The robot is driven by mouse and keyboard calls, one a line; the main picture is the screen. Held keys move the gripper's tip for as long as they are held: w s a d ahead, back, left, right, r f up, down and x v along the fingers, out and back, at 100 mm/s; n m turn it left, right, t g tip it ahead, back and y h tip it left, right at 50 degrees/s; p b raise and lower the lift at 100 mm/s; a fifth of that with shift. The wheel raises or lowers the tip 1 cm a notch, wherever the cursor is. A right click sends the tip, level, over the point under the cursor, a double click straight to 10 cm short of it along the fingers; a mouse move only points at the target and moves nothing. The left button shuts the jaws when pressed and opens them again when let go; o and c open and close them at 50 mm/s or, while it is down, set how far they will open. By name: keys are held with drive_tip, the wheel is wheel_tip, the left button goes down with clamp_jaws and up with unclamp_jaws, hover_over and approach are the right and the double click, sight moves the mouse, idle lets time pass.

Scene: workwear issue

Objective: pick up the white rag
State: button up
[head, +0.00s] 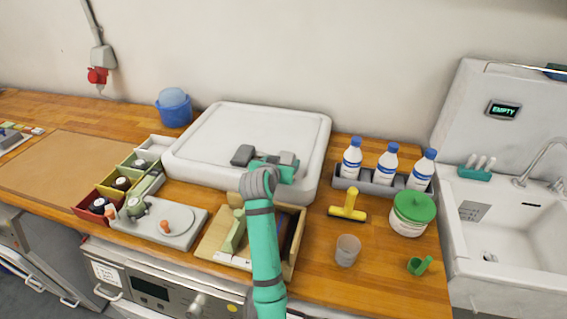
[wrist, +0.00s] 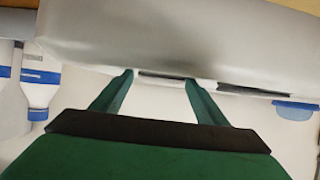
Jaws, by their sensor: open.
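I cannot make out a white rag for certain in either view. My gripper (head: 268,163) is over the large white raised box (head: 245,120) at the back of the counter, with the arm reaching across an open wooden box (head: 288,268). In the wrist view my gripper (wrist: 158,77) is open, its two green fingers apart, with no held thing visible between them. A pale grey surface (wrist: 170,35) fills the top of that view, with dark slits along its edge by the fingertips. My arm hides part of the white box and the wooden box.
Blue-capped bottles (head: 387,164) stand in a grey tray to the right. A yellow squeegee-like tool (head: 348,206), a green-lidded tub (head: 411,213) and a clear cup (head: 347,250) are nearby. Small coloured bins (head: 88,205) and a blue bucket (head: 174,112) stand left; the sink (head: 515,225) is far right.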

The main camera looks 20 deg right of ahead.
drive_tip(key=c, duration=1.1)
drive_tip(key=shift+c, duration=0.2)
